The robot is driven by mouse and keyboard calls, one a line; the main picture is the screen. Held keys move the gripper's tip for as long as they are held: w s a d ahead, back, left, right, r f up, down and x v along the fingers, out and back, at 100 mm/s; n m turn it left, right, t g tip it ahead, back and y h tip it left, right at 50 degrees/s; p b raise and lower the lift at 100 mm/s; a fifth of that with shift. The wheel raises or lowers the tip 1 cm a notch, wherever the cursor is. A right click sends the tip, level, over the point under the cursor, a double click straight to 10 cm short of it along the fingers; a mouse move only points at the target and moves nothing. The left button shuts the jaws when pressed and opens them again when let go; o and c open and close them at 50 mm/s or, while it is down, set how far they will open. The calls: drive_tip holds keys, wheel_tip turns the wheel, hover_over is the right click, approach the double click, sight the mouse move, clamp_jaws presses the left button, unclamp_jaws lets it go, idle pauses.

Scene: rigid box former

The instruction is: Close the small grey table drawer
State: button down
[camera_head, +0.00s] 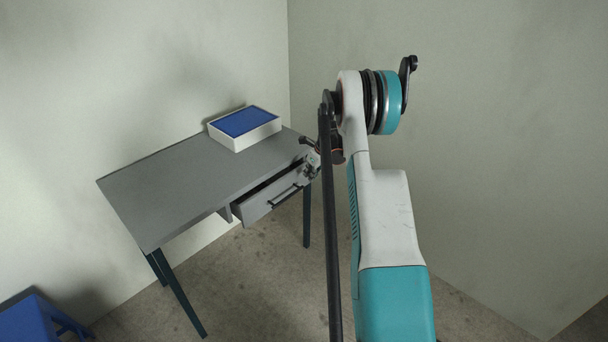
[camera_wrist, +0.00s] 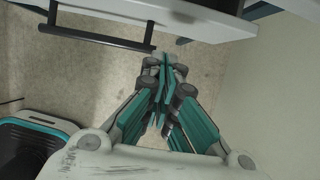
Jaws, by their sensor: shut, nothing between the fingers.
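The small grey table drawer (camera_head: 257,210) stands partly pulled out from under the right part of the grey table (camera_head: 165,194), with a dark gap showing behind its front. Its black bar handle (camera_head: 288,196) is on the front; in the wrist view the handle (camera_wrist: 95,34) is at the upper left and the pale drawer front (camera_wrist: 190,18) along the top. My gripper (camera_wrist: 165,68) is shut and empty, its tips pointing toward the drawer front, right of the handle's end. Whether it touches the front cannot be told. In the head view it is partly hidden near the drawer's right end.
A white box with a blue top (camera_head: 244,125) sits on the table's back right. A blue stool (camera_head: 38,320) stands at the lower left. Walls rise behind the table and to the right. Bare floor (camera_head: 262,270) lies in front of the drawer.

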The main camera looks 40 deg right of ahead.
sight(279, 187)
drive_tip(key=w+p+v, duration=0.1)
drive_tip(key=p+v, duration=0.2)
drive_tip(key=v, duration=0.6)
drive_tip(key=s+a+g+p, duration=0.15)
drive_tip(key=a+p, duration=0.35)
drive_tip(key=a, duration=0.8)
drive_tip(key=shift+w+a+f+b, duration=0.1)
drive_tip(key=shift+w+f+b, duration=0.7)
drive_tip(key=shift+w+f, duration=0.55)
drive_tip(key=shift+w+a+f+b, duration=0.1)
drive_tip(key=shift+w+f+b, duration=0.75)
drive_tip(key=shift+f, duration=0.85)
drive_tip(key=shift+w+a+f+b, duration=0.1)
drive_tip(key=shift+w+f+b, duration=0.6)
drive_tip(key=shift+w+f, duration=0.65)
drive_tip(key=shift+s+f, duration=0.15)
